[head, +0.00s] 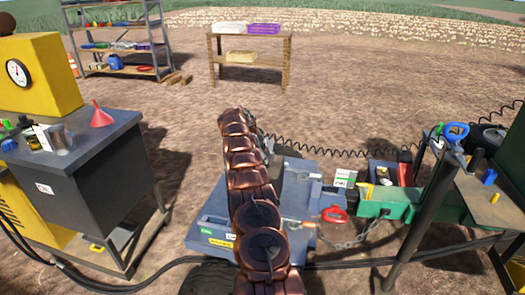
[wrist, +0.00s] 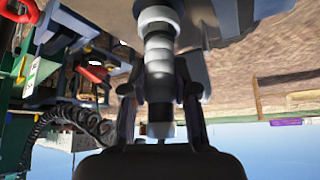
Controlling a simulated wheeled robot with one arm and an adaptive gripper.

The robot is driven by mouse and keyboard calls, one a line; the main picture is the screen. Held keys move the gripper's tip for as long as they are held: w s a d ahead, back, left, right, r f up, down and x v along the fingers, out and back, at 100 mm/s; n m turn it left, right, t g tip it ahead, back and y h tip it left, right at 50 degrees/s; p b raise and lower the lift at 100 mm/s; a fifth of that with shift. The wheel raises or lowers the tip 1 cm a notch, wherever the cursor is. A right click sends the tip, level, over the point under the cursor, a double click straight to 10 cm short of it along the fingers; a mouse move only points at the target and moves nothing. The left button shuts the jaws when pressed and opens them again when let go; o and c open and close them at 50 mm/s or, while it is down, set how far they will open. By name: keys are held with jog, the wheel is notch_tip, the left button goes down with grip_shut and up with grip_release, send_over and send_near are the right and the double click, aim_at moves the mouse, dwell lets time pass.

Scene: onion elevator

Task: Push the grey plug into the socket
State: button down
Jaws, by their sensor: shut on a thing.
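The grey plug (wrist: 159,62) stands upright in the middle of the wrist view, with pale rings and a dark lower end. My gripper (wrist: 160,92) is shut on it, with one dark finger on each side. The plug's upper end reaches a pale collar (wrist: 157,18) at the top edge of the wrist view, by a grey surface. I cannot tell whether this collar is the socket or how deep the plug sits. In the head view my copper-coloured arm hides the gripper and plug.
A blue-grey machine bed (head: 212,205) lies under my arm. A red shackle (head: 335,214) and chain lie nearby. A dark cabinet (head: 95,190) stands left. Open dirt lies beyond, before a wooden table (head: 250,35).

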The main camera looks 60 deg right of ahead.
jog(key=shift+f+b, duration=0.45)
jog(key=shift+f, duration=0.1)
jog(key=shift+c, duration=2.1)
grip_release()
jog(key=shift+r, duration=0.2)
jog(key=shift+r+p, duration=1.85)
jog(key=shift+r, duration=1.5)
